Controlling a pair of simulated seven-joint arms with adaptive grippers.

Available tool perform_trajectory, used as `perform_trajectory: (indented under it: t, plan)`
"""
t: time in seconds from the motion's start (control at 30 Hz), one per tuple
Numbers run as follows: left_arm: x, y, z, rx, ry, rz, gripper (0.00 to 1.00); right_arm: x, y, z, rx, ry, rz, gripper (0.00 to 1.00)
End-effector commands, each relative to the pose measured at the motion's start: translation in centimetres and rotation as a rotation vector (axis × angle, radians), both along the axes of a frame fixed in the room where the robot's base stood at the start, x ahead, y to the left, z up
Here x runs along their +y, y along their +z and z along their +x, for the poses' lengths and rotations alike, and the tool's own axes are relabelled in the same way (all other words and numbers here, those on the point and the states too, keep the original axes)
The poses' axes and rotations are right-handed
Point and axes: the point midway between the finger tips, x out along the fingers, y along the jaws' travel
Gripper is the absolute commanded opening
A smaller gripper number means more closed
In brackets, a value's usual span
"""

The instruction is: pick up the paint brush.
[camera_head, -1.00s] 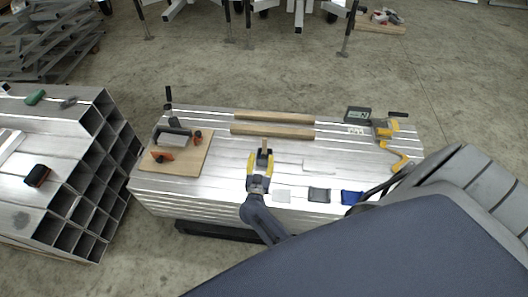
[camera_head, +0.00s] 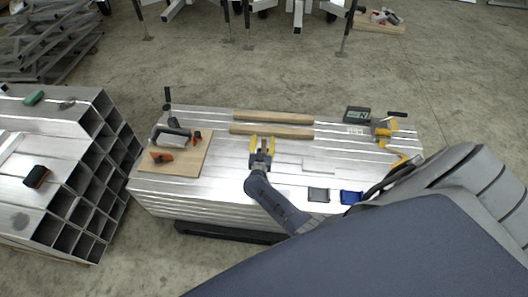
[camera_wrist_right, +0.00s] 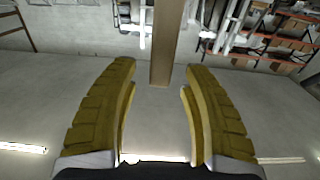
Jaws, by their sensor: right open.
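My right gripper (camera_head: 262,146) is open, its yellow fingers spread over the middle of the metal stack, close to the nearer wooden strip. In the right wrist view the two yellow fingers (camera_wrist_right: 161,110) are wide apart. A brown bar (camera_wrist_right: 166,45) comes down from the top of that view, in line with the gap. I cannot tell whether it is the paint brush or something behind, and no contact shows. I cannot pick out the paint brush for certain in the head view. My left gripper is not in view.
The metal stack (camera_head: 225,190) carries two wooden strips (camera_head: 272,131), a board (camera_head: 185,165) with tools at left, and a dark display device (camera_head: 357,114) and yellow tool (camera_head: 381,128) at right. Black (camera_head: 318,194) and blue (camera_head: 350,197) items lie near the front edge.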

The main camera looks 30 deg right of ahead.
Motion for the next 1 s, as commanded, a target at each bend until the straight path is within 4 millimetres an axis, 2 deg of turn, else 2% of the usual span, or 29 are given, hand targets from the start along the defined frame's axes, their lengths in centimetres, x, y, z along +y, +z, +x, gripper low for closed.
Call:
perform_trajectory:
  t: [0.37,0.4,0.83,1.0]
  plan:
    - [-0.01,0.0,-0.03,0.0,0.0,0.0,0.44,-0.61,0.01,0.64,0.001,-0.001,-0.001,0.47]
    - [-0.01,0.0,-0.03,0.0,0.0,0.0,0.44,-0.61,0.01,0.64,0.001,-0.001,-0.001,0.5]
    - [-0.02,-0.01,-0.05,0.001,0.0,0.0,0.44,-0.58,0.02,0.63,0.001,-0.001,-0.001,0.0]
    - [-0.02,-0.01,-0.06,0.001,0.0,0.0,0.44,-0.58,0.02,0.63,0.0,-0.001,0.0,0.0]
